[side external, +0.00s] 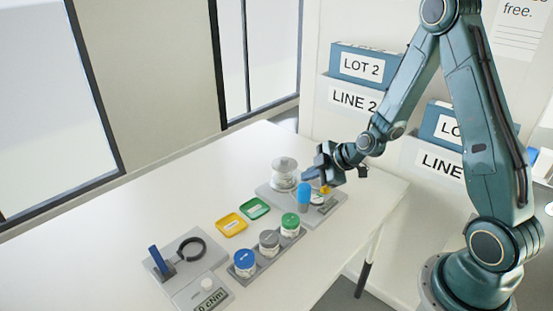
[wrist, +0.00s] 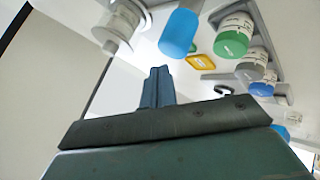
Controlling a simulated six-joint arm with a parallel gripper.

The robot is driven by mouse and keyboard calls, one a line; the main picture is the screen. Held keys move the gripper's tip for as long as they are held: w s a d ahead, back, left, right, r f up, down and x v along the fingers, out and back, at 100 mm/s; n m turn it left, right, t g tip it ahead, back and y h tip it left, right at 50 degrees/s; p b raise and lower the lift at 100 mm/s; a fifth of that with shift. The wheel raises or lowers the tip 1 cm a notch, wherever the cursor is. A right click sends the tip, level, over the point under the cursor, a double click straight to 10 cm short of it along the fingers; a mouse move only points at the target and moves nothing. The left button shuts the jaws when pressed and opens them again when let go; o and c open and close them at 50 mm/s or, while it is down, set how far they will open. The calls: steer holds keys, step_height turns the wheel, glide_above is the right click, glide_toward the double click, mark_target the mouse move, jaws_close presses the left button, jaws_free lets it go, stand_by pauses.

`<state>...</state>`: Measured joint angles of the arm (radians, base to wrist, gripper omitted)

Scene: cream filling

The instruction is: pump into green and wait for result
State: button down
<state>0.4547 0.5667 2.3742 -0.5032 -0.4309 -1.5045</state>
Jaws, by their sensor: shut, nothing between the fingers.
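The green-lidded jar (side external: 290,224) stands upright in a grey rack and also shows in the wrist view (wrist: 234,37). A green square tray (side external: 255,208) lies flat on the table. The pump station (side external: 334,206) has a clear vessel (side external: 284,173) and an upright blue cylinder (side external: 303,197); the cylinder is also in the wrist view (wrist: 180,32). My gripper (side external: 313,174) is above the station, close to the cylinder's top. Its fingers (wrist: 158,85) are together and empty. Whether they touch the station cannot be told. A small white and orange part below is partly hidden.
Grey-lidded (side external: 269,242) and blue-lidded (side external: 245,261) jars share the rack. A yellow tray (side external: 231,224) is beside the green one. A device with a ring (side external: 191,247) and a cNm display (side external: 211,300) stands front left. The table's back left is clear.

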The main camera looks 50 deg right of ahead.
mark_target(304, 186)
steer(key=shift+f, duration=1.6)
stand_by(2.0)
steer(key=shift+r, duration=1.55)
steer(key=shift+r, duration=0.15)
steer(key=shift+r, duration=2.9)
